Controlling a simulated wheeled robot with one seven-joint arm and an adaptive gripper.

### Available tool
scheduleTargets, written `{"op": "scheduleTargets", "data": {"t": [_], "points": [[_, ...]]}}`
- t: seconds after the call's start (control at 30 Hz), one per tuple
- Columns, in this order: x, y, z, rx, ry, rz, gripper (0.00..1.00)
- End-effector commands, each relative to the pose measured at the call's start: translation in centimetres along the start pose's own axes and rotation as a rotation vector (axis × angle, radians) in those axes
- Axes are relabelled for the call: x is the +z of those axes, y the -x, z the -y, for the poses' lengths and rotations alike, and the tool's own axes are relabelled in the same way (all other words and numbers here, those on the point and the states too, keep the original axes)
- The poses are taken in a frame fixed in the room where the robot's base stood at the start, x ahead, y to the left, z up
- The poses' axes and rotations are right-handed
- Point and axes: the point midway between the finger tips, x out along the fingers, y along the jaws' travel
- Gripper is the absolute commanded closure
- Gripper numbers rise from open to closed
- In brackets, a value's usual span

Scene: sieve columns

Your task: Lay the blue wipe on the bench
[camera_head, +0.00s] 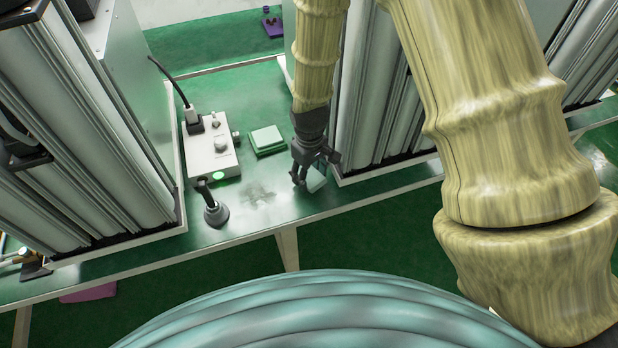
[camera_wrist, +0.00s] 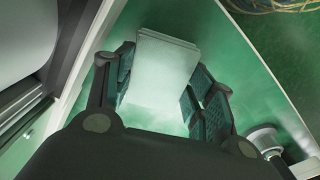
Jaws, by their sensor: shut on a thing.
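My gripper (camera_head: 314,173) is low over the green bench (camera_head: 330,205), beside the right-hand column's base. It is shut on a pale blue, folded wipe (camera_head: 317,182), mostly hidden by the fingers in the head view. In the wrist view the wipe (camera_wrist: 162,62) is a flat layered square between the two dark fingers of my gripper (camera_wrist: 163,98). Whether the wipe touches the bench cannot be told.
A white control box (camera_head: 211,155) with a green light and cable stands left. A black-handled tool on a round base (camera_head: 215,213) stands near the bench's front edge. Tall columns (camera_head: 365,95) flank the work area.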

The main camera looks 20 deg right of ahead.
Motion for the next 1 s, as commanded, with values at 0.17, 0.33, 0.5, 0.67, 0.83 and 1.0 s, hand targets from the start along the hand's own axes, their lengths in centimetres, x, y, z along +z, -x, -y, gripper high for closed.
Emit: {"op": "scheduleTargets", "data": {"t": [0.17, 0.33, 0.5, 0.67, 0.83, 1.0], "points": [[0.1, -1.6, 0.1, 0.000, 0.000, 0.001, 0.76], [0.0, -2.6, 0.0, 0.000, 0.000, 0.000, 0.76], [0.0, -2.7, 0.0, 0.001, 0.000, -0.001, 0.76], [0.1, -3.0, 0.0, 0.000, 0.000, 0.000, 0.76], [0.1, -2.9, 0.0, 0.000, 0.000, 0.000, 0.37], [0.1, -2.9, 0.0, 0.000, 0.000, 0.000, 0.37]]}}
